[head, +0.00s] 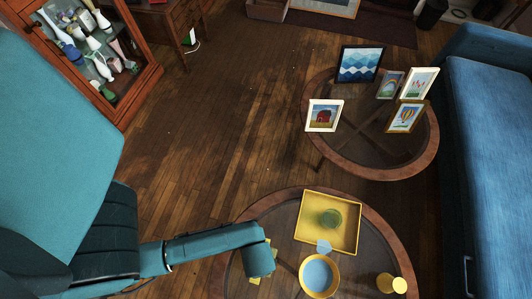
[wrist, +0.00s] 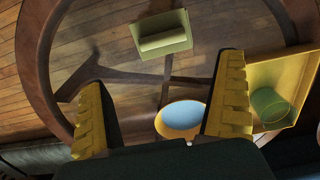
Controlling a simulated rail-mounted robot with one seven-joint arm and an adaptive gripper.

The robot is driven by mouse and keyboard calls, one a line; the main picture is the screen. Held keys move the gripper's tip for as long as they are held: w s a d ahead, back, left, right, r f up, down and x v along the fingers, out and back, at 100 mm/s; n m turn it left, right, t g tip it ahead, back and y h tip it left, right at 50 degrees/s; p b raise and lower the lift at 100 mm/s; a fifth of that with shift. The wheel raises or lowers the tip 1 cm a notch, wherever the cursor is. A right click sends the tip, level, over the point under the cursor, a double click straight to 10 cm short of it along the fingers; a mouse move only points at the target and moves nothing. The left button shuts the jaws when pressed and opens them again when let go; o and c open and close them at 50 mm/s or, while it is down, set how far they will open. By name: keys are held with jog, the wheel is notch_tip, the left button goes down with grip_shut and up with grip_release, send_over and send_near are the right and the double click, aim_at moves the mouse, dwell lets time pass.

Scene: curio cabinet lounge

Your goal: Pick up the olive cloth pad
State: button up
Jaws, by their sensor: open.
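The olive cloth pad (wrist: 163,36) lies on the round glass-topped table (wrist: 38,60), near the top of the wrist view, with a raised fold across it. My gripper (wrist: 162,80) is open and empty, its two yellow ridged fingers wide apart. In the wrist view the pad shows beyond the fingertips, apart from both fingers. In the head view my gripper (head: 260,259) is over the left part of the near table (head: 374,221). There I cannot tell the pad from the yellow fingers.
A yellow tray (head: 304,232) with a green glass (head: 330,218) stands on the near table. A yellow-rimmed bowl with a blue inside (head: 318,275), a pale blue disc (head: 323,246) and yellow cups (head: 386,283) are close by. Picture frames (head: 360,63) stand on the far table.

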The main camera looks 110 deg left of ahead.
notch_tip(320, 180, down, 11)
jog(key=b, duration=0.6)
jog(key=shift+w+f, duration=0.1)
notch_tip(320, 180, down, 5)
jog(key=b, duration=0.4)
jog(key=shift+b, duration=0.35)
jog(key=c, duration=0.9)
